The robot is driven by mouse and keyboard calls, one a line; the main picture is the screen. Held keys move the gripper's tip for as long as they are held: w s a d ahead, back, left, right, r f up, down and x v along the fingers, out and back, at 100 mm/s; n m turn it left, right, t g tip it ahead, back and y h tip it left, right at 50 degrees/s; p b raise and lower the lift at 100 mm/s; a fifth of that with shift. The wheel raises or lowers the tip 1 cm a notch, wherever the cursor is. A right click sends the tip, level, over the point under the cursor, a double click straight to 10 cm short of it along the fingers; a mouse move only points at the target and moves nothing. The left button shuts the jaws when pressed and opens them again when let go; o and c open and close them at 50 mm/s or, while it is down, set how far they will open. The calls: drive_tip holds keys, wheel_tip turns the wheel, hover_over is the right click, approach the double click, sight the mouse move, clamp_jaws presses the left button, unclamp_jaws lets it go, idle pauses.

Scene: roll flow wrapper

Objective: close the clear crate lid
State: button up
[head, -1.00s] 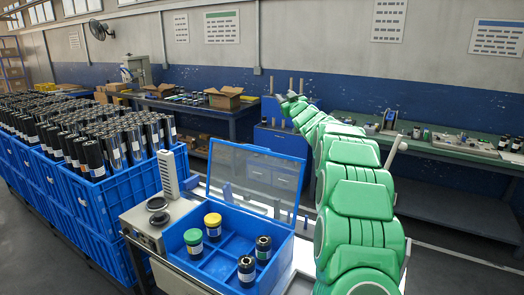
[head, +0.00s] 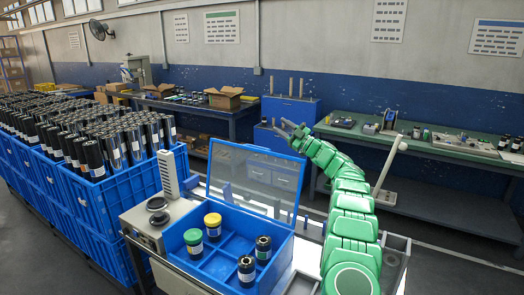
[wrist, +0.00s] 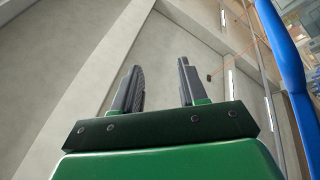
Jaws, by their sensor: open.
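The clear crate lid (head: 255,180) stands raised, tilted back from the rear edge of the blue crate, with a blue frame around a see-through panel. The blue crate (head: 203,271) is divided into compartments and holds a green-capped roll (head: 193,241), a yellow-capped roll (head: 213,225) and dark rolls (head: 263,248). My gripper (head: 284,130) is open and empty, above and behind the lid's upper right corner in the head view. In the wrist view its two fingers (wrist: 160,80) are apart with nothing between them. A blue bar, perhaps the lid's frame, (wrist: 289,60) shows at the right there.
A grey device with a round black top (head: 157,212) stands left of the crate. Large blue crates (head: 115,208) full of dark rolls fill the left. A green-topped bench (head: 430,150) with tools and a pale post (head: 388,165) are at the right.

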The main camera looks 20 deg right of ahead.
drive_tip(key=s+a+f+n+g+y, duration=0.2)
drive_tip(key=s+f+n+g+y, duration=0.15)
drive_tip(key=f+g, duration=0.45)
drive_tip(key=shift+n+t, duration=0.35)
drive_tip(key=shift+t, duration=0.55)
drive_tip(key=shift+w+a, duration=0.45)
drive_tip(key=shift+a, duration=0.75)
drive_tip(key=shift+w+a, duration=0.4)
drive_tip(key=shift+a, duration=0.75)
drive_tip(key=shift+w+a, duration=0.45)
drive_tip(key=shift+a, duration=0.75)
drive_tip(key=shift+c, duration=0.3)
clamp_jaws()
